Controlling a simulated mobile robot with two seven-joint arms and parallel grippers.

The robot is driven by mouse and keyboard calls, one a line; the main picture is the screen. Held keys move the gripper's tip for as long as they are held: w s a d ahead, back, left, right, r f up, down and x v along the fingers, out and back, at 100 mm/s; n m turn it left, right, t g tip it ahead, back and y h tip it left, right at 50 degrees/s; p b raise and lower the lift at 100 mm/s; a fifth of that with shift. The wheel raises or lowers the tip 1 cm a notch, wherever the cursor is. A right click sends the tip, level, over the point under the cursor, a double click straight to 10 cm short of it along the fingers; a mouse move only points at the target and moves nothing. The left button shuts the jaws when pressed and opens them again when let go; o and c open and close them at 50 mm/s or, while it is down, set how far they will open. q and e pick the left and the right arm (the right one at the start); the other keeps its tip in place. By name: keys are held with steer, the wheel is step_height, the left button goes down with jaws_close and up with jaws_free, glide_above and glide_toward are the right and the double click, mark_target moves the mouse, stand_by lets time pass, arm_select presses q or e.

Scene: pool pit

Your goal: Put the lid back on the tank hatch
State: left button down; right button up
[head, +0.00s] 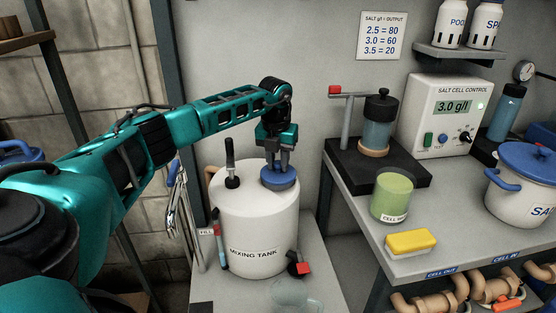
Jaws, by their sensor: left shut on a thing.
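The white mixing tank (255,225) stands on a low grey bench, left of the main counter. The round blue lid (278,180) is at the right part of the tank's top. My left gripper (277,162) comes down from above and is shut on the lid's top. The hatch opening is not visible; the lid and gripper cover that part. I cannot tell whether the lid touches the tank top or hangs just above it. My right gripper is not in view.
A black-handled rod (231,165) stands up from the tank top, left of the lid. A clear beaker (290,295) is in front of the tank. The counter at right holds a green cup (392,196), a yellow sponge (410,242) and a blue-lidded pot (520,190).

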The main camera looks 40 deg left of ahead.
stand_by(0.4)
arm_select(q)
steer(key=c, duration=0.8)
jaws_free()
steer(key=shift+o, duration=0.3)
steer(key=o, duration=0.4)
steer(key=shift+r+p, duration=1.2)
steer(key=shift+r, duration=2.3)
